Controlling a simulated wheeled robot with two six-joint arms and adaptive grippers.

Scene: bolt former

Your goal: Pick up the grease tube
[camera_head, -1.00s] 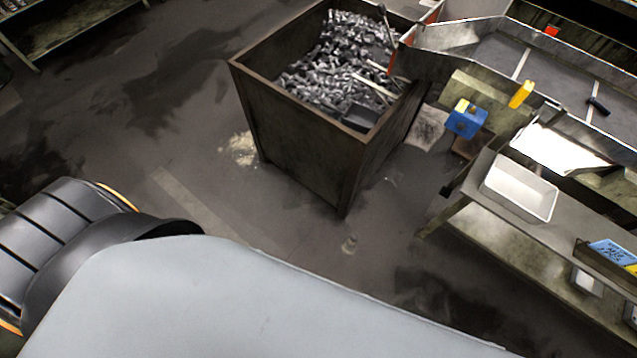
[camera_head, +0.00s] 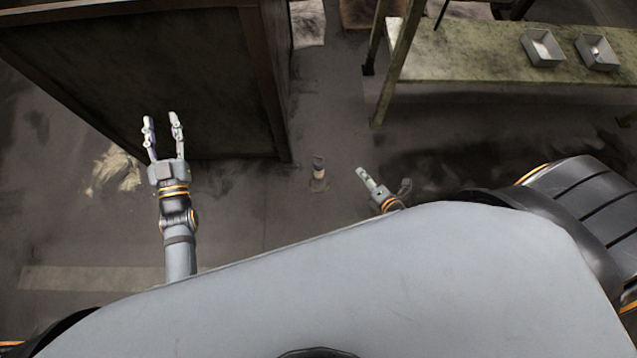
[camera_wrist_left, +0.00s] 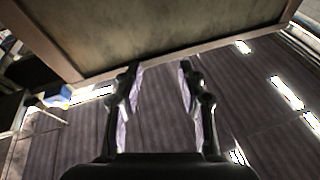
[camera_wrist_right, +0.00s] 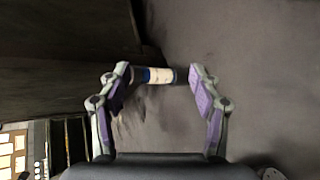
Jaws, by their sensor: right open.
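The grease tube (camera_head: 319,168) is a small tube with a pale band, low over the floor in the head view, apart from my right gripper (camera_head: 383,178). In the right wrist view the tube (camera_wrist_right: 158,75) shows white and blue, lying across the picture near the fingertips. My right gripper (camera_wrist_right: 160,72) is open, with the tube's right end short of the right finger and its left end close to the left finger. I cannot tell whether it touches. My left gripper (camera_head: 161,119) is open and empty beside the big bin; it also shows in the left wrist view (camera_wrist_left: 158,66).
The big dark metal bin (camera_head: 140,75) fills the upper left. A workbench's lower shelf (camera_head: 455,55) with two small metal trays (camera_head: 543,47) is at the upper right. Bare floor (camera_head: 250,205) lies around the tube. A pale stain (camera_head: 117,172) lies left of my left gripper.

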